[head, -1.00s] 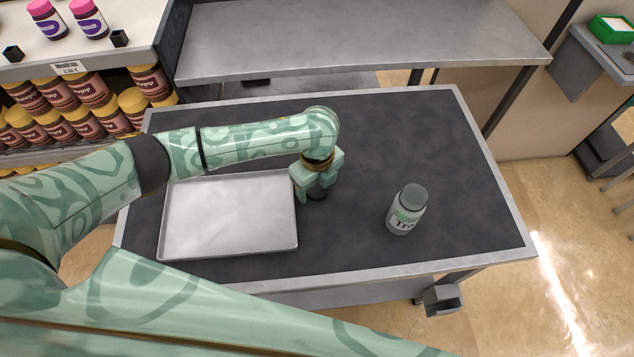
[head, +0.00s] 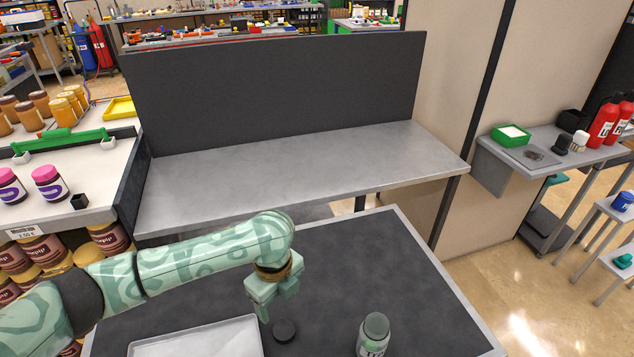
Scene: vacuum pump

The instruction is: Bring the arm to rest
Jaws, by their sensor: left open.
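My left arm comes in from the left in the head view. Its gripper (head: 277,305) is open and points down over the dark table top (head: 340,265). A small round black piece (head: 284,330) lies on the table just below and beside the fingers, apart from them as far as I can tell. The fingers hold nothing that I can see. My right gripper does not show.
A metal tray (head: 200,340) lies left of the gripper, partly cut off. A grey-green bottle (head: 374,335) stands upright to the right. A steel bench (head: 300,170) with a dark back panel (head: 280,90) stands behind. The table's right part is clear.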

